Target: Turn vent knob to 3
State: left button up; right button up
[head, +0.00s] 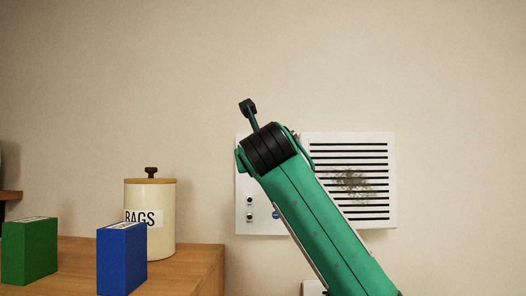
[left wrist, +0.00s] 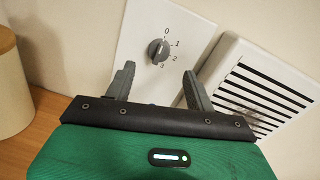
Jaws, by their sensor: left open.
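The vent knob (left wrist: 159,49) is a small dark round knob on a white panel (left wrist: 145,25), with the marks 0, 1, 2 and 3 around its right side. I cannot tell for sure which mark it points to. My left gripper (left wrist: 158,68) is open and empty, with its two grey fingers to the left and right below the knob in the left wrist view, apart from it. In the head view my green arm covers the knob and much of the panel (head: 252,222), and the fingers are hidden. My right gripper is not in view.
A slatted white vent (head: 393,182) with a dark smudge is on the wall right of the knob. A wooden counter (head: 200,270) at left holds a cream BAGS canister (head: 150,200), a blue box (head: 122,260) and a green box (head: 28,252). The wall above is bare.

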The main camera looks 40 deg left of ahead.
pick_arm(q)
jog(key=p+x, duration=0.3)
jog(key=x, duration=0.4)
jog(key=shift+a+p, duration=0.2)
jog(key=shift+p, duration=0.15)
jog(key=shift+w+f, duration=0.1)
